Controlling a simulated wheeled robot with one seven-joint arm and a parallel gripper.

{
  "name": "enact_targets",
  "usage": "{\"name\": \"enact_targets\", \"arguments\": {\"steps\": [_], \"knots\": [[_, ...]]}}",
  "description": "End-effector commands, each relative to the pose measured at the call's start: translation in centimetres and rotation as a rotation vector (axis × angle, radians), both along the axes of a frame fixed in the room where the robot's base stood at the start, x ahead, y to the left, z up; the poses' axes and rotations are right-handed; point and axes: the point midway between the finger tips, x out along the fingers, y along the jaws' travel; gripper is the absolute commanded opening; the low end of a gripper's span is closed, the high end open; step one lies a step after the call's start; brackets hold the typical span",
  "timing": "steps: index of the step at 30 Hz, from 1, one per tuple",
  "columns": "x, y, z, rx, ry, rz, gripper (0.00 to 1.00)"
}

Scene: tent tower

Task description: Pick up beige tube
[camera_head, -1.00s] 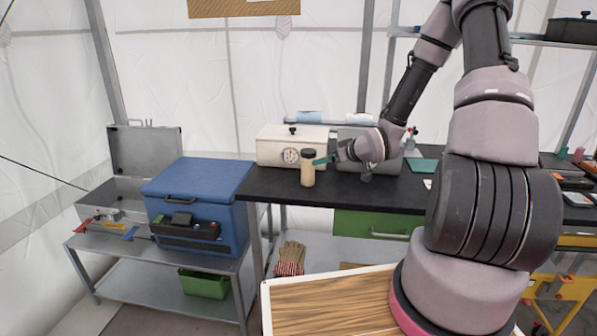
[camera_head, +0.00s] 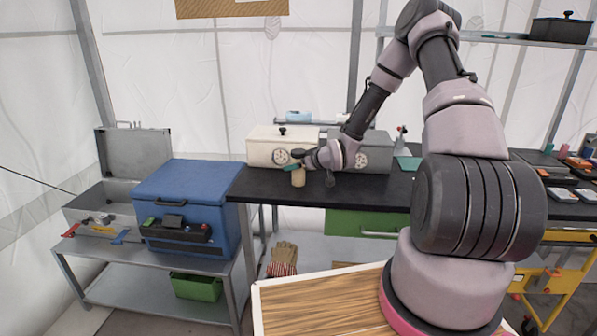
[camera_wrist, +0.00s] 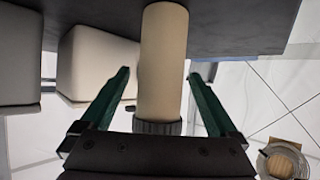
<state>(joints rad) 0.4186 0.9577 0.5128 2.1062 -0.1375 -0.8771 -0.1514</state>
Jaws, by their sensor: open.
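The beige tube (camera_head: 298,178) stands upright on the black tabletop (camera_head: 265,187), near its left end, with a dark cap on top. In the wrist view the tube (camera_wrist: 163,62) shows upside down, its dark ribbed cap (camera_wrist: 157,127) close to my gripper's palm. My gripper (camera_wrist: 160,85) is open, with one green finger on each side of the tube and a visible gap to each. In the head view my gripper (camera_head: 294,167) reaches in from the right at the tube's upper part and hides some of it.
A white box with a dial (camera_head: 262,148) stands close behind the tube, and a grey box (camera_head: 375,150) stands behind my wrist. A blue cooler (camera_head: 180,190) is left of the table. The tabletop's front left is clear.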

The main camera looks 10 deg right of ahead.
Motion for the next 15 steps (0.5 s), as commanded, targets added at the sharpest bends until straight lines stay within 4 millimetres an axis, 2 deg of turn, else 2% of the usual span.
{"name": "enact_targets", "arguments": {"steps": [6,8,9,13,14,15], "knots": [[0.06,0.02,-0.06,0.0,0.001,0.0,0.95],[0.05,0.01,-0.05,0.0,0.001,0.0,0.72],[0.05,0.02,-0.05,0.0,0.001,0.0,0.57],[0.04,0.01,-0.05,0.0,0.001,0.0,0.07],[0.04,0.02,-0.05,0.0,0.001,0.0,0.0],[0.05,0.03,-0.02,-0.001,0.0,0.0,0.0]]}}
